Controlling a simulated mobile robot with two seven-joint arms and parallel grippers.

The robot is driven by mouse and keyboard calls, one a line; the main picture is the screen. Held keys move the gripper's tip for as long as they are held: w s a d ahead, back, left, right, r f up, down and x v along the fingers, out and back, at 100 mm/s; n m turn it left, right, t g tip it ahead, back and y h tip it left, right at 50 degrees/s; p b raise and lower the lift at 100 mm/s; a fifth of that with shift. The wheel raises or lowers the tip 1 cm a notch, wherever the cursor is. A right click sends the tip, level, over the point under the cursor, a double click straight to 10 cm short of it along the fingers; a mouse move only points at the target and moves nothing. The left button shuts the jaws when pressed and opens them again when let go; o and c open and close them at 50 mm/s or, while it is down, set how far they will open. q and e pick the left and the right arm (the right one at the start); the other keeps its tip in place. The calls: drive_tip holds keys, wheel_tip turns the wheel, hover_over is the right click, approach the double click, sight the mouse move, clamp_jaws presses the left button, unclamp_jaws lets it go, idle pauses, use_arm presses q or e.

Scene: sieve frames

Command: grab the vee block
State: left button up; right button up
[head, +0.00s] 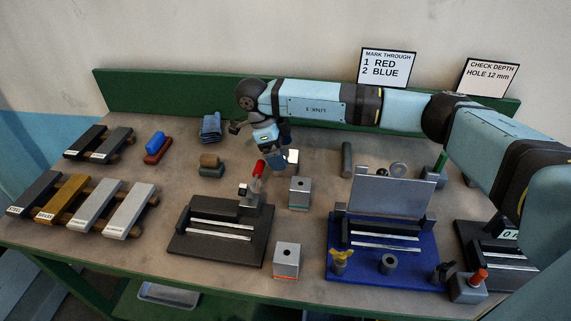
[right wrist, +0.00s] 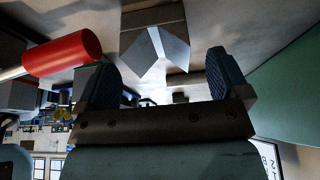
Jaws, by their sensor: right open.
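The vee block appears to be the small pale grey block (head: 293,156) beside my right fingers in the head view. In the right wrist view it shows as a light grey block with a V-shaped notch (right wrist: 176,50), seen upside down between and beyond the fingers. My right gripper (head: 277,160) points down just left of it in the head view. The right gripper is open in the wrist view (right wrist: 162,78), its blue finger pads wide apart with nothing held. The fingers partly hide the block in the head view. My left gripper is not in view.
A red handle (head: 258,168) stands close left of the gripper, also in the wrist view (right wrist: 63,54). A grey block with a hole (head: 300,192) is nearer. A dark fixture (head: 215,250) and a blue fixture plate (head: 385,272) flank the front. Bars (head: 90,208) lie left.

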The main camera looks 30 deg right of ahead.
drive_tip(key=x, duration=0.3)
drive_tip(key=shift+s+f, duration=0.1)
drive_tip(key=shift+f, duration=0.05)
drive_tip(key=c, duration=1.4)
drive_tip(key=shift+c, duration=1.3)
